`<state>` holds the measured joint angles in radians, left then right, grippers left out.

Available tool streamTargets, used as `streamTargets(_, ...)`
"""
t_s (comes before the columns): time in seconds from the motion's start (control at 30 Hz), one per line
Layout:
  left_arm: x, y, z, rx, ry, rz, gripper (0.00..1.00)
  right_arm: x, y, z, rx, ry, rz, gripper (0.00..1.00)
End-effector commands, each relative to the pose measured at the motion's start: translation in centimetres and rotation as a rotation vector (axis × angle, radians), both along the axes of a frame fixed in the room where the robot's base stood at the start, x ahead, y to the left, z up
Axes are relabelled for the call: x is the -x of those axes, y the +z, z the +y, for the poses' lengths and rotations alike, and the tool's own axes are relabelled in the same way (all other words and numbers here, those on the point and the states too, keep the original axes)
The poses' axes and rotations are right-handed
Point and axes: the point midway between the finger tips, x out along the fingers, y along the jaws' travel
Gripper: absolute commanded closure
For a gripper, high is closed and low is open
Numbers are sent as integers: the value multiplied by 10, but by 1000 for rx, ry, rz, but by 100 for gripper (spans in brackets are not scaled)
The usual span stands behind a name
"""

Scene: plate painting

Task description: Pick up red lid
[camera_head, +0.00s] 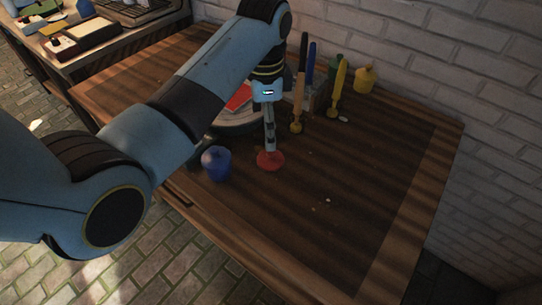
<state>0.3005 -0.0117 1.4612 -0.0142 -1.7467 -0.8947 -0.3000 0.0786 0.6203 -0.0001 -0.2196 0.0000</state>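The red lid (270,162) lies on the dark wooden table, just right of a blue pot. My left gripper (270,148) points straight down over the lid, and its fingertips overlap the lid's top in the picture. The fingers show nearly edge-on, so I cannot tell whether they are open, shut or touching the lid. The lid's middle is partly hidden behind the fingertips. My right gripper is not in view.
A blue pot (216,164) stands close left of the lid. A round plate with a red patch (239,97) is behind, partly covered by my arm. Brushes (337,90) and a yellow pot (365,79) stand near the wall. The table's right and front (350,190) are mostly clear.

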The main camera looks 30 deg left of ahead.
Motion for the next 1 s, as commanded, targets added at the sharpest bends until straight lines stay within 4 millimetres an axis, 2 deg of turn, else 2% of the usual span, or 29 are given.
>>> streamTargets(0.07,-6,-1,-2,3,-25,10,7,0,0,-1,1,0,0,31)
streamTargets(0.3,-6,-39,-3,3,-33,15,7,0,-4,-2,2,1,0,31)
streamTargets(0.57,-7,-63,-4,3,-31,14,7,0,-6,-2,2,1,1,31)
streamTargets(0.8,-8,-100,-6,2,-30,12,7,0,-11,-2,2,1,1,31)
streamTargets(1.0,-8,-107,-7,3,-30,10,7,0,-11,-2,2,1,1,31)
